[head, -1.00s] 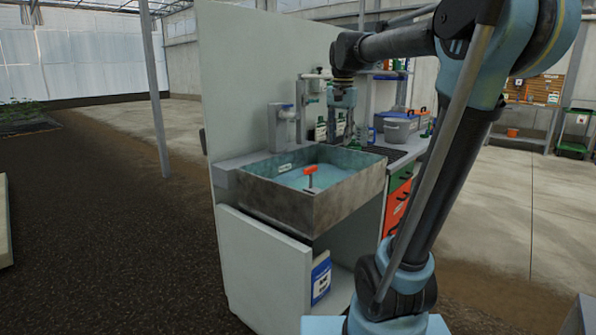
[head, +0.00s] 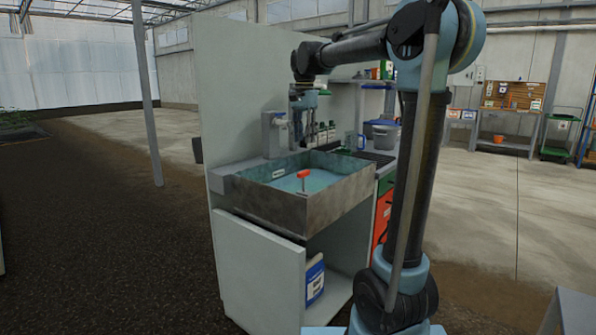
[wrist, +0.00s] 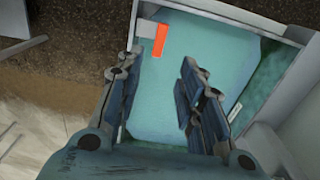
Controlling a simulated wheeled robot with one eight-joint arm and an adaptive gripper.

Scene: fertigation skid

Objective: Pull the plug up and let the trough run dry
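The grey metal trough (head: 275,212) holds blue-green water (head: 325,182) and is set into the top of a pale cabinet. The plug's orange handle (head: 303,174) stands upright out of the water on a short stem. In the wrist view the orange handle (wrist: 160,40) lies near one side of the trough, with a pale block beside it. My gripper (head: 302,143) hangs above the back part of the trough. In the wrist view my gripper (wrist: 161,60) has its two fingers well apart with nothing between them, and the handle is ahead of the fingertips.
A tall pale panel (head: 235,90) stands behind the trough's left. A grey dispenser (head: 276,134) is at the trough's back edge. Bottles and a grey tub (head: 384,137) stand on the counter at right. A blue-white canister (head: 315,277) sits on the open shelf below.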

